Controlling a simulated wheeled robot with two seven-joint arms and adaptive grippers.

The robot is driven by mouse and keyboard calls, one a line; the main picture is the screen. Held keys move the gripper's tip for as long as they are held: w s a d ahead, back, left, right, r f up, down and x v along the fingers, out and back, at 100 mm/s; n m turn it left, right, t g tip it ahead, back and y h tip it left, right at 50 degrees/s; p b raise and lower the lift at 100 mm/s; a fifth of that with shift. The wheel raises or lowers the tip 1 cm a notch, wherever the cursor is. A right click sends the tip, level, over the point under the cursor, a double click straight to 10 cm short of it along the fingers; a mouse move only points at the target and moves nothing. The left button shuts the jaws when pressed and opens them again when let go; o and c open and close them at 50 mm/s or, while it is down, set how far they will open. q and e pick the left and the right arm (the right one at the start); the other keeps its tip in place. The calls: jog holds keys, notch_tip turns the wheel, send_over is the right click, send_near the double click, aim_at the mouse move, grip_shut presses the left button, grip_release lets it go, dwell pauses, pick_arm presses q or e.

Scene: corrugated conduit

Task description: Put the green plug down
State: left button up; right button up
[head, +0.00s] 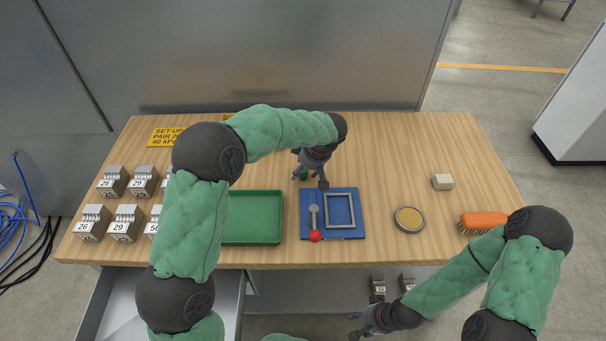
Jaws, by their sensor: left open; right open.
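A small green plug (304,174) shows on the wooden table between the fingers of my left gripper (309,181), just behind the blue board. My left gripper points down over it and is open. The gripper and wrist hide part of the plug, and I cannot tell whether the fingers touch it. My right gripper (358,326) is open and empty, low in front of the table's front edge.
The blue board (352,232) carries a grey frame and a red-knobbed lever (315,236). A green tray (254,218) stands left of it, with several numbered metal blocks (125,221) further left.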

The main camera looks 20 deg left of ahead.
aim_at(304, 171)
pick_arm(q)
jog(key=c, duration=1.1)
jog(key=shift+r, duration=0.15)
jog(key=shift+r+p, duration=0.4)
jog(key=shift+r, duration=0.25)
notch_tip(304, 171, up, 3)
jog(key=shift+s+f+p, duration=0.15)
jog(key=shift+f+p, duration=0.05)
jog(key=shift+p, duration=0.35)
jog(key=s+d+r+p, duration=0.3)
jog(key=s+r, duration=0.5)
jog(key=s, duration=0.5)
jog(key=shift+s+d+r, duration=0.15)
jog(key=shift+d+r, duration=0.1)
jog(key=shift+r, duration=0.15)
